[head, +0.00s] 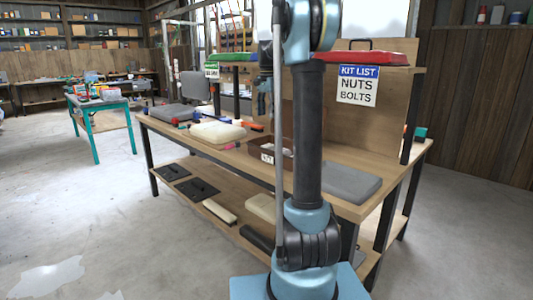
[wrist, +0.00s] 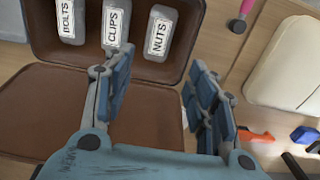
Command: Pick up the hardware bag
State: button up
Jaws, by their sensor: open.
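Three grey bags lie in a brown case (wrist: 45,105) in the wrist view. They are labelled BOLTS (wrist: 69,20), CLIPS (wrist: 115,24) and NUTS (wrist: 159,33), and no label reads "hardware". The near part of the case looks empty. My gripper (wrist: 160,60) is open and empty, its fingers pointing toward the case. The left finger shows just below the CLIPS bag and the right finger lies over the right edge of the case; I cannot tell how high they are.
The wooden workbench (head: 349,208) carries a grey pad (head: 350,182) and a cream case (head: 217,132), with small tools near it. A sign reading KIT LIST, NUTS, BOLTS (head: 358,86) hangs at the back. A lower shelf holds flat items.

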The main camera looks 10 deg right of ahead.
send_near(268, 146)
jog(key=f, duration=0.2)
jog(key=w+f, duration=0.1)
jog(key=f, duration=0.2)
jog(key=shift+a, duration=0.2)
jog(key=shift+d+f, duration=0.15)
jog(key=shift+f, duration=2.6)
jog(key=c, duration=0.8)
